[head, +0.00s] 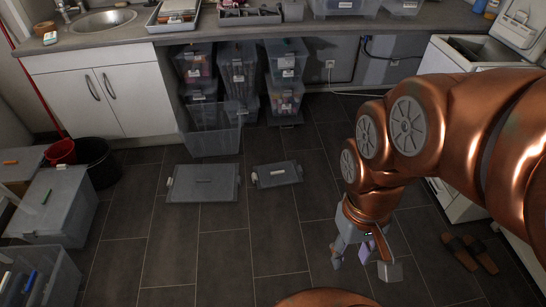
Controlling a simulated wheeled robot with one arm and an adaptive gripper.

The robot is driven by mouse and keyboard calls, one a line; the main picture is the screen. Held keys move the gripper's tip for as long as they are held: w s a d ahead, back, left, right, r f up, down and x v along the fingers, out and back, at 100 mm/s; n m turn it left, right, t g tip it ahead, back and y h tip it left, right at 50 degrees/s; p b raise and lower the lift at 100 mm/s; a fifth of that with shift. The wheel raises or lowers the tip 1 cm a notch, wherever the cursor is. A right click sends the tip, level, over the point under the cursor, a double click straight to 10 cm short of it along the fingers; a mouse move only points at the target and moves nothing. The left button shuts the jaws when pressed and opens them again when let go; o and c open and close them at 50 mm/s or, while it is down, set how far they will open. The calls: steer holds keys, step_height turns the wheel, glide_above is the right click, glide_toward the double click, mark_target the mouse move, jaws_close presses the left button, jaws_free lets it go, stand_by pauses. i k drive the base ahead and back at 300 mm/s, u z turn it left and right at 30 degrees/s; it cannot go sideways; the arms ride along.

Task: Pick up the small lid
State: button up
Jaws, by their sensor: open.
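The small lid (277,174) is a grey rectangle with a pale handle bar on top and light clips at its ends. It lies flat on the dark tiled floor near the middle of the head view. A larger grey lid (203,183) lies flat just left of it, with a gap between them. My gripper (363,265) hangs at the lower right, pointing down. It is open and apart from the small lid, to the right of it and nearer to me. I see nothing held between its fingers.
Stacked clear bins (238,72) stand under the counter, with an open clear bin (212,131) before them. A toploader (470,55) stands open at the right; brown sandals (470,252) lie near it. Buckets (60,151) and grey boxes (58,205) line the left.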

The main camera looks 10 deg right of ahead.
mark_target(281, 173)
steer(key=i, duration=1.7)
steer(key=u, duration=1.25)
steer(key=i, duration=0.7)
steer(key=z, duration=0.2)
